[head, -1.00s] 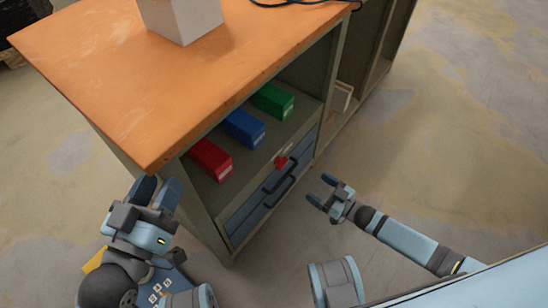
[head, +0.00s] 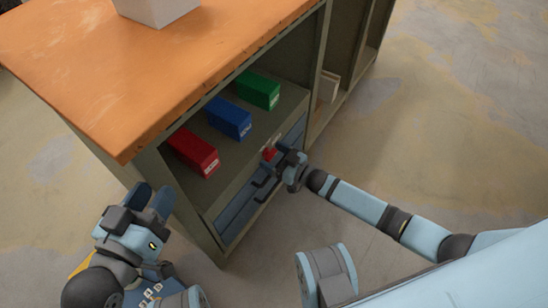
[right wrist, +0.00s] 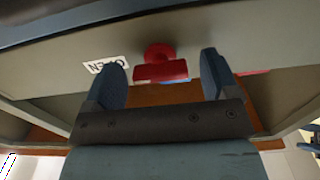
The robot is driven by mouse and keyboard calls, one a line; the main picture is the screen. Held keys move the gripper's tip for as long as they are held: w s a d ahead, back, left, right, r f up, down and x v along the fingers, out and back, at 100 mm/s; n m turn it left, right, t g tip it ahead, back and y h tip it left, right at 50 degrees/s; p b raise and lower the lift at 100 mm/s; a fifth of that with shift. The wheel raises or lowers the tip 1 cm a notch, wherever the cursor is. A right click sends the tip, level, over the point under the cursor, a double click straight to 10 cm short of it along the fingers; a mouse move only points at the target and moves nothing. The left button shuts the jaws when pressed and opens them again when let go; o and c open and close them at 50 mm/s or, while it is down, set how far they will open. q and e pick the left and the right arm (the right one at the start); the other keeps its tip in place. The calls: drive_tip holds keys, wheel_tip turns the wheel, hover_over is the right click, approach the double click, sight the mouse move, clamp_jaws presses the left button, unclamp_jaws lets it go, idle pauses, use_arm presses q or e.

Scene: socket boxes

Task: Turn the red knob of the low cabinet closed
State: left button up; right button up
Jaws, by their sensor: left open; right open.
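The red knob (head: 268,152) is on the front of the low cabinet (head: 207,222), above the blue drawers. In the right wrist view the knob (right wrist: 161,66) shows a round base and a wide bar, and a white label (right wrist: 107,65) with dark letters is beside it to the left. My right gripper (head: 279,153) is open at the knob. In the right wrist view its fingers (right wrist: 164,78) stand on both sides of the knob, with gaps. My left gripper (head: 152,198) is open and empty, near the cabinet's left corner.
Red (head: 193,152), blue (head: 230,118) and green (head: 258,90) boxes stand on the cabinet shelf. Dark handles (head: 264,183) stick out from the blue drawers below the knob. The orange top (head: 120,75) carries a pale box (head: 158,10). The floor (head: 440,130) at right is clear.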

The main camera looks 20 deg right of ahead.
drive_tip(key=shift+c, duration=0.2)
drive_tip(key=c, duration=0.9)
